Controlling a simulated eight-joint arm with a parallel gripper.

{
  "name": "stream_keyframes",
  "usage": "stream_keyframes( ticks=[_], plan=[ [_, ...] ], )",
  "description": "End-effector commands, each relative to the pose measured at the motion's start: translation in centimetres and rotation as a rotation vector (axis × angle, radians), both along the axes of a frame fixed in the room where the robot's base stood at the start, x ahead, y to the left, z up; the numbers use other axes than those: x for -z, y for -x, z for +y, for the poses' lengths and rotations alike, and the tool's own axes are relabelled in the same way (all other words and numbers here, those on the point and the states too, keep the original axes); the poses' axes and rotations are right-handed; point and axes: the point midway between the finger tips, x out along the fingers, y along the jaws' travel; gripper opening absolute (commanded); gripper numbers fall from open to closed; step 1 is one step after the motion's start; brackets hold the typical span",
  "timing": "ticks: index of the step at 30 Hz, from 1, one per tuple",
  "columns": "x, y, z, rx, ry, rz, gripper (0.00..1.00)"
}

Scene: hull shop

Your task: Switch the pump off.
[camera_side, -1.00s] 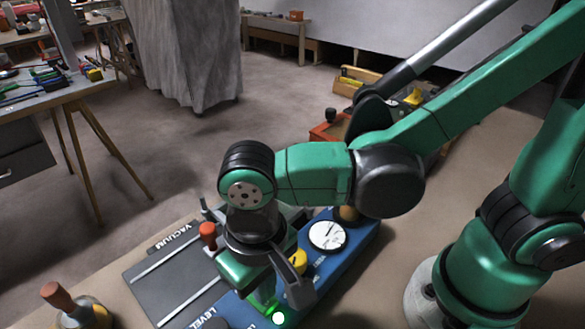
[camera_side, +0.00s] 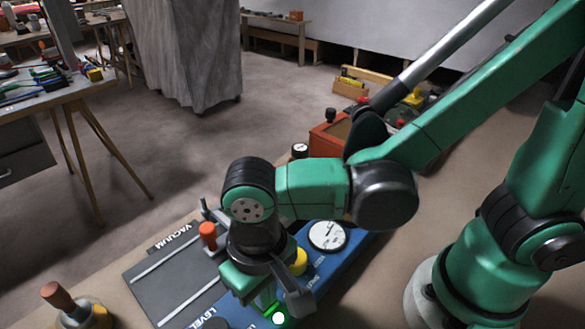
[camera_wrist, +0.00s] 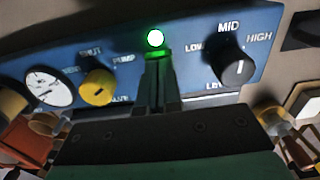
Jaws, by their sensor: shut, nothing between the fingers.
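The pump's blue control panel (camera_side: 343,263) lies on the bench, and its face fills the upper wrist view (camera_wrist: 190,60). A round lamp or button (camera_side: 279,318) glows white with a green rim; it also shows in the wrist view (camera_wrist: 155,38). My gripper (camera_wrist: 160,58) is shut and empty, its fingertips right at the lamp's lower edge. I cannot tell whether they touch it. A yellow knob (camera_wrist: 98,88), with "SHUT" and "PUMP" lettering around it, is left of the fingers. A black knob (camera_wrist: 237,68) marked "MID" and "HIGH" is right of them.
A white dial gauge (camera_side: 327,235) is on the panel. A grey plate marked "VACUUM" (camera_side: 160,275) with an orange-topped handle (camera_side: 208,234) lies beside it. A wooden-handled tool (camera_side: 65,303) is at the lower left. An orange box (camera_side: 327,141) stands behind.

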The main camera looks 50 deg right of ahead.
Motion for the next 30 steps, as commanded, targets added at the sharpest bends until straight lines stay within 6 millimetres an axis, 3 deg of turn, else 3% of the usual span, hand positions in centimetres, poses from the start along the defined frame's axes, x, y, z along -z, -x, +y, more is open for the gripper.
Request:
stream_keyframes(
  ticks=[10, 30],
  plan=[
    [-0.3, 0.0, 0.0, 0.0, 0.0, -0.001, 0.0],
    [-6.1, 0.0, 0.0, 0.0, 0.0, 0.0, 0.0]
  ],
)
